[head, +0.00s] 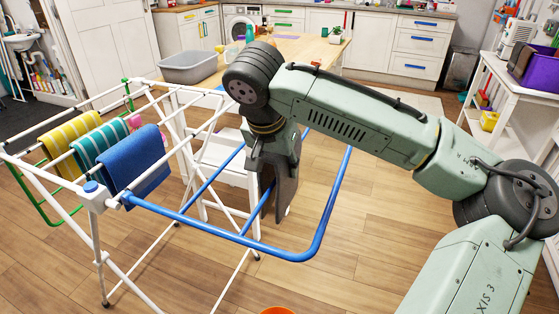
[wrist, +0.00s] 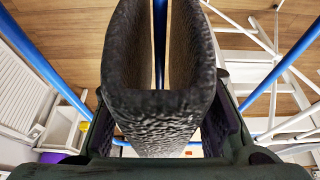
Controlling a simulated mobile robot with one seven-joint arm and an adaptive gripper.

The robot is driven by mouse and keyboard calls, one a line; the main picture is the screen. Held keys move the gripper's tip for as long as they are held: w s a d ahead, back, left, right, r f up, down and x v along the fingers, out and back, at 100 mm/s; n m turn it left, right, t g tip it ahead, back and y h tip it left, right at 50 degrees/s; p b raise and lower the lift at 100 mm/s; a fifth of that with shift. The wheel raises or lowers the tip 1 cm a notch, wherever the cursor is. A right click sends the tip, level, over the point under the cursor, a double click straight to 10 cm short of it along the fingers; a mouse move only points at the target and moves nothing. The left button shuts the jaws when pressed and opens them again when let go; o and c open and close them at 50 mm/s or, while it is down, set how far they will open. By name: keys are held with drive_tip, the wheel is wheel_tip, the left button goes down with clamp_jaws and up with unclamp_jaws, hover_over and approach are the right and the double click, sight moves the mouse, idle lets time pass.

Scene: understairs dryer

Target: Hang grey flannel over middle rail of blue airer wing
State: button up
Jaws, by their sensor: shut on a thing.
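The grey flannel (head: 286,187) is dark and folded, and hangs from my gripper (head: 272,160) over the blue airer wing (head: 335,200). In the wrist view, the flannel (wrist: 155,112) lies between my two fingers, its two flaps parted. The middle rail (wrist: 160,40) shows through the gap between the flaps. In the head view, the middle rail (head: 252,221) runs up to the flannel and passes out of sight there. I cannot tell whether the flannel's fold touches the rail. My gripper is shut on the flannel.
Yellow-striped (head: 72,135), teal-striped (head: 100,145) and blue (head: 135,163) cloths hang on the white airer frame. A grey tub (head: 188,68) stands on the wooden table behind. A white shelf unit (head: 510,95) with a purple bin is at right. Bare floor lies right of the wing.

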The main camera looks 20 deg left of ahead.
drive_tip(key=shift+f+b, duration=1.7)
drive_tip(key=shift+f, duration=1.25)
drive_tip(key=o, duration=1.2)
drive_tip(key=shift+o, duration=0.2)
